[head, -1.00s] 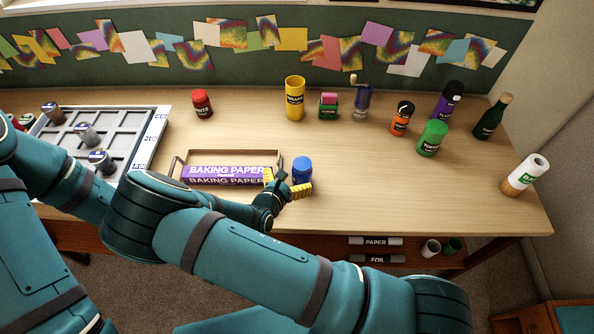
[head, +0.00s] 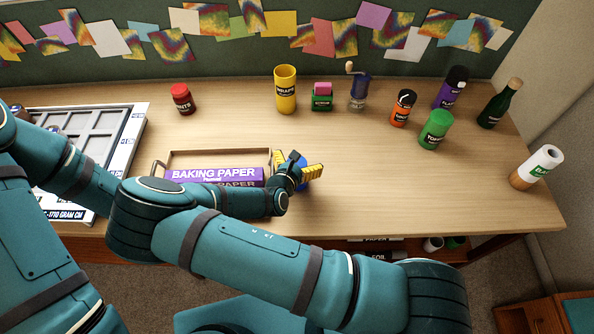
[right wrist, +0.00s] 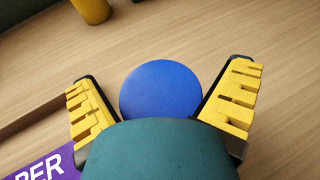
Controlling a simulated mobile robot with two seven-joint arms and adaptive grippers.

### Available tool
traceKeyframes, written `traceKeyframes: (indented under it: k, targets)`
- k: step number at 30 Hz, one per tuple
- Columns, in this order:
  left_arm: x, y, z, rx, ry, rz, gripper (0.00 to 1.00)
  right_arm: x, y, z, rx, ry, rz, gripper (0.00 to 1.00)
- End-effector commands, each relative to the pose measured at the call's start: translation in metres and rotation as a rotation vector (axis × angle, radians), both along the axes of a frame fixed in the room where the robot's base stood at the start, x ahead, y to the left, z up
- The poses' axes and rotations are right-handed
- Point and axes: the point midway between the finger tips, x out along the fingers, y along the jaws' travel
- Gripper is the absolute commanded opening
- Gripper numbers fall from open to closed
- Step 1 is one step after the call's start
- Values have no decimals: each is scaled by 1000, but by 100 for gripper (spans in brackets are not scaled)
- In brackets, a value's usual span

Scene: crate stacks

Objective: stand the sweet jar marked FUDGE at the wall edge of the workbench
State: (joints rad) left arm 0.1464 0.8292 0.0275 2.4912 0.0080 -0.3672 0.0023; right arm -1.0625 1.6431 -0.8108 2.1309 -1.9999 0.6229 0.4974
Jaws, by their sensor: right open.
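A small jar with a round blue lid (head: 303,159) stands on the workbench (head: 400,185), right of the baking paper box. Its label is hidden, and I read FUDGE on nothing here. My right gripper (head: 298,168) is open, its yellow fingers around the jar and partly covering it. In the right wrist view the blue lid (right wrist: 160,88) lies between the two fingers, with a gap on each side. The bench's wall edge runs along the green pinboard (head: 230,55). My left gripper is not in view.
Along the back stand a red jar (head: 183,100), a yellow canister (head: 285,92), a green-and-pink box (head: 322,97) and a grinder (head: 359,92). A green TOFFEE jar (head: 436,130) and several bottles stand at right. A purple baking paper box (head: 215,176) lies close left of the gripper.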

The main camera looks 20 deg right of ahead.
Motion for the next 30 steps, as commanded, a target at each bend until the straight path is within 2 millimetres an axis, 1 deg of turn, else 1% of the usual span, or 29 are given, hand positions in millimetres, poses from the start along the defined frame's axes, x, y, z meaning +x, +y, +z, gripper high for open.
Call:
traceKeyframes:
  k: [4, 5, 6, 8, 9, 11, 23, 26, 30]
  targets:
    - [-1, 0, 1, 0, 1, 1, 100, 0, 0, 1, 0, 0, 1, 100]
    - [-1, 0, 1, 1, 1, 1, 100, 0, 0, 1, 0, 0, 1, 93]
    - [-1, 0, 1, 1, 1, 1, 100, 0, 0, 1, 0, 0, 1, 79]
    - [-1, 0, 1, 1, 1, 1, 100, 0, 0, 1, 0, 0, 1, 58]
    - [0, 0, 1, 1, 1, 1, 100, 0, 0, 1, 0, 0, 1, 44]
    - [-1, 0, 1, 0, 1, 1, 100, 0, 0, 1, 0, 0, 1, 23]
    - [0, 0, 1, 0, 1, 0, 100, 0, 0, 2, 0, -2, 1, 23]
    - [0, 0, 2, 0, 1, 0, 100, 0, 1, 7, 1, -2, 0, 23]
    - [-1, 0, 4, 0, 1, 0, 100, 0, 1, 21, 3, -3, -1, 23]
